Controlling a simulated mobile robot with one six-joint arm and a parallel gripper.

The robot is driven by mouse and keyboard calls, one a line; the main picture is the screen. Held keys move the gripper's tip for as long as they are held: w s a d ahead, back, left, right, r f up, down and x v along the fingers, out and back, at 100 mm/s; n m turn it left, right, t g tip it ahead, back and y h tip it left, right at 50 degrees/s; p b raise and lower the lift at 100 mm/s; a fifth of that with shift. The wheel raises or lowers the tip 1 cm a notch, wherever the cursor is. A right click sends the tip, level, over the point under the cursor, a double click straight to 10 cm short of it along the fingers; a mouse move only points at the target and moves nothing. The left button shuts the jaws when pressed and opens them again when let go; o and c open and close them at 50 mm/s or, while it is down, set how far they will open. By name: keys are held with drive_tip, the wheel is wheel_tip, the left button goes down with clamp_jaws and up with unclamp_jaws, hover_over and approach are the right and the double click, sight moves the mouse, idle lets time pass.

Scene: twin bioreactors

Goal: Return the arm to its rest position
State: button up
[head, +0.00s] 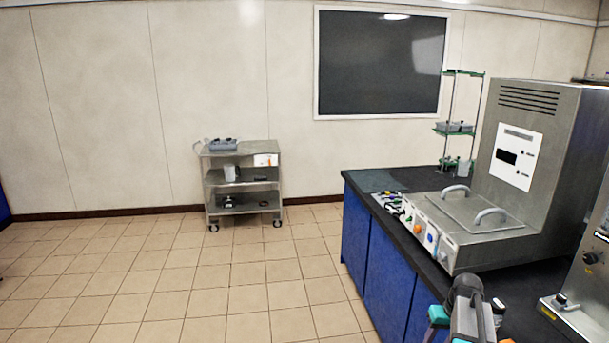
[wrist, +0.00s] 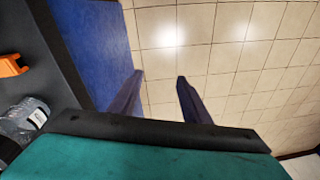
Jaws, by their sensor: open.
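My gripper (wrist: 158,90) shows in the wrist view with its two dark fingers spread apart. Nothing is between them, and tiled floor lies beyond the fingertips. It is beside the blue cabinet front (wrist: 98,45) of the bench, which fills the left of that view. The gripper's fingers cannot be made out in the head view.
The dark-topped bench (head: 412,178) with blue cabinets runs along the right. It carries a large grey machine (head: 555,185) with a two-handled lid (head: 470,208) and a green-shelved rack (head: 455,132). A steel cart (head: 243,160) stands by the back wall. Floor (head: 165,270) at left is clear.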

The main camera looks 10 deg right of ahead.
drive_tip(key=s+a+f+n+g, duration=0.15)
drive_tip(key=a+f, duration=0.25)
drive_tip(key=a, duration=0.7)
drive_tip(key=s+a+f, duration=0.3)
drive_tip(key=a+f, duration=0.2)
drive_tip(key=a, duration=0.5)
drive_tip(key=s+a+f+n, duration=0.1)
drive_tip(key=s+a+f, duration=0.25)
drive_tip(key=a, duration=0.75)
drive_tip(key=s+f+g+b, duration=0.6)
drive_tip(key=s+f+b, duration=0.4)
drive_tip(key=s+f, duration=1.5)
wheel_tip(320, 180, down, 3)
drive_tip(key=shift+d+r+h, duration=0.1)
drive_tip(key=shift+d+h, duration=0.25)
drive_tip(key=shift+h, duration=0.05)
drive_tip(key=shift+w, duration=0.1)
drive_tip(key=c, duration=0.3)
